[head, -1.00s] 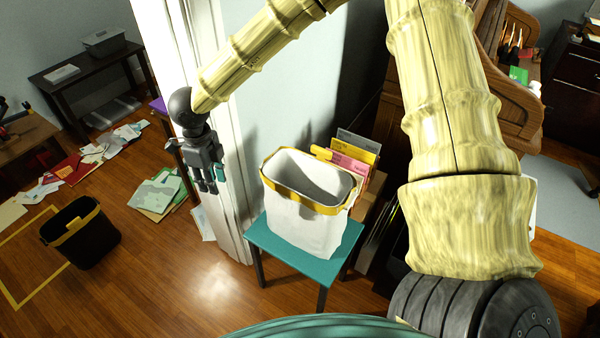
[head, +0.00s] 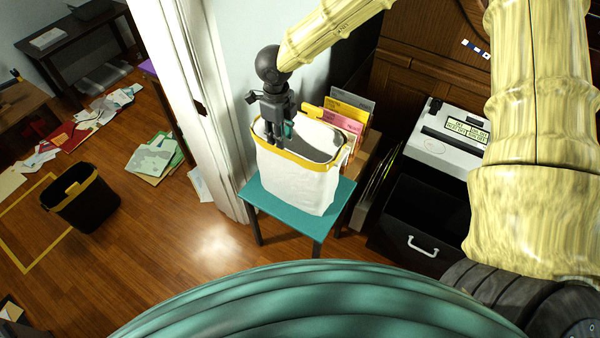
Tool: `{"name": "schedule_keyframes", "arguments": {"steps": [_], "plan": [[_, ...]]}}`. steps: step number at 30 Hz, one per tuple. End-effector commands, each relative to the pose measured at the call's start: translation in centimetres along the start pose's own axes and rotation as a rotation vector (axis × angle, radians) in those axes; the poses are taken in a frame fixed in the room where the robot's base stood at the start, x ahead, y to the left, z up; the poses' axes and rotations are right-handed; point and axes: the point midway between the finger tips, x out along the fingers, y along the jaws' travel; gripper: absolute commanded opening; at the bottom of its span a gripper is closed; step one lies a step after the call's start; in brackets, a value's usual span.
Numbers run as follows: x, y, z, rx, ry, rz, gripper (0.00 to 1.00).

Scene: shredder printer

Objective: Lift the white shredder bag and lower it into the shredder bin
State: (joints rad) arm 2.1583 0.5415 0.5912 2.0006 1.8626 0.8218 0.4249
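The white bag (head: 297,180) has a yellow rim and stands upright, mouth open, on a teal stool (head: 268,200). My gripper (head: 275,141) points down at the bag's left rim, and its fingers overlap the rim in the head view. I cannot tell whether they touch or straddle the rim, or how wide the fingers are apart. A white-topped shredder (head: 440,145) is at the right, with a black open bin (head: 422,215) with a light handle below it. Part of the shredder is hidden behind my arm.
Upright coloured folders (head: 345,115) stand close behind the bag. A white door frame (head: 195,110) is left of the stool. A black basket with a yellow rim (head: 82,200) stands at a yellow floor outline. Papers (head: 155,158) lie scattered; the wooden floor between is clear.

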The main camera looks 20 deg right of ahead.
Motion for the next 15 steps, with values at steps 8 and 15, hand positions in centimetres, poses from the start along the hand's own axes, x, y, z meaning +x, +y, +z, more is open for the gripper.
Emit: {"name": "schedule_keyframes", "arguments": {"steps": [8,15], "plan": [[1.9,-0.2,-0.2,0.003,0.0,0.0,0.29],[4.3,-0.8,-0.8,0.002,0.002,0.0,0.29]]}}
